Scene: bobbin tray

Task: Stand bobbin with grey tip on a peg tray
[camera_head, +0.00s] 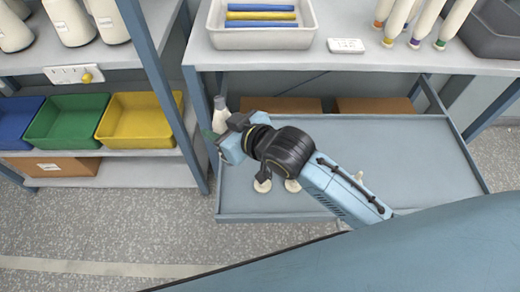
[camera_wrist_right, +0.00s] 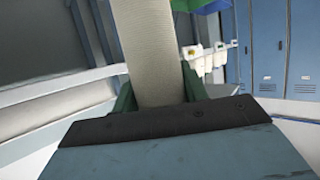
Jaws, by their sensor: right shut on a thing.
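A pale bobbin (camera_head: 221,118) with a dark greyish tip stands roughly upright at the left end of the peg tray (camera_head: 420,150), in the head view. My right gripper (camera_head: 214,134) is shut on it. In the right wrist view the bobbin's cream winding (camera_wrist_right: 152,50) rises between the green fingers (camera_wrist_right: 157,90); its lower end is hidden. The tray is a wide blue-grey pull-out with a low rim. My arm covers the tray's middle. My left gripper is not in view.
Above the tray, a shelf holds a white bin (camera_head: 262,36) with blue and yellow rods, a white label block (camera_head: 346,46) and several colour-tipped bobbins (camera_head: 425,22). A blue post (camera_head: 168,90) stands close left of my gripper. The tray's right side looks clear.

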